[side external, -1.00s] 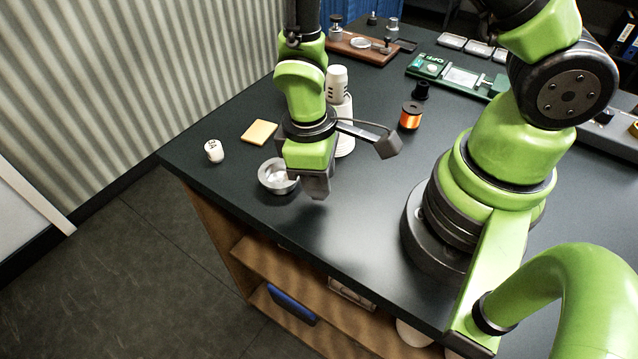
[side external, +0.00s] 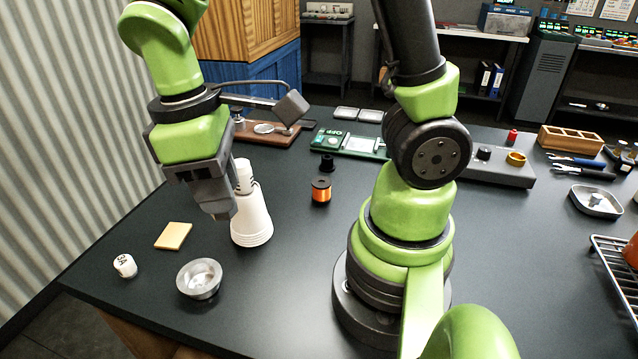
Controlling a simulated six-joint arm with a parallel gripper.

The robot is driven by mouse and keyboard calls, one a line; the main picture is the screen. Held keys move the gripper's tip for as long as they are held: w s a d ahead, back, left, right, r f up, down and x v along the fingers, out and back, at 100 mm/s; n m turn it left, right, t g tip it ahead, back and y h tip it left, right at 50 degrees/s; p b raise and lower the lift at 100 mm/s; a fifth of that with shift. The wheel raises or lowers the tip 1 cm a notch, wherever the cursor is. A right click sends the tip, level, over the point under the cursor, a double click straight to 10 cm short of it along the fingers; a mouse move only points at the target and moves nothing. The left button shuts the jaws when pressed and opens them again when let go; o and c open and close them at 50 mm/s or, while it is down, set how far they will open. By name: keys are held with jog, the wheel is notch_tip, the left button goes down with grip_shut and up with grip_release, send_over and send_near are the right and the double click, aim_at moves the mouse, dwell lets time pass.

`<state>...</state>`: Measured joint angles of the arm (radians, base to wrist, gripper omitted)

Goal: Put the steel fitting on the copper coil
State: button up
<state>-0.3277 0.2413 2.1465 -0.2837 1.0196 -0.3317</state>
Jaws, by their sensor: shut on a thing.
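A spool of shiny orange wire (side external: 321,192), which looks like the copper coil, stands upright on the table to the right of the cups. My gripper is to its left and apart from it. The metal bowl (side external: 187,286) sits near the front left; something pale and shiny shows inside it.
The white stacked cups (side external: 252,222) stand between my gripper and the spool. A small black spool (side external: 327,163) stands behind the orange one. A yellow pad (side external: 173,236) and a white marked cylinder (side external: 124,266) lie at left. The table between the bowl and my base is clear.

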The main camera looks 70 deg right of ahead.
jog(key=shift+r, duration=0.8)
jog(key=w+d+m, duration=0.2)
jog(key=d+m, duration=0.2)
jog(key=d, duration=0.3)
jog(key=m+y, duration=0.2)
jog(key=m, duration=1.1)
send_over(322, 183)
notch_tip(322, 183, down, 4)
jog(key=f, duration=0.1)
jog(key=shift+t, duration=0.3)
jog(key=f, duration=1)
jog(key=shift+w+d+f, duration=0.1)
jog(key=shift+d+f, duration=0.1)
jog(key=shift+f, duration=0.1)
jog(key=o, duration=0.9)
jog(key=shift+o, duration=0.2)
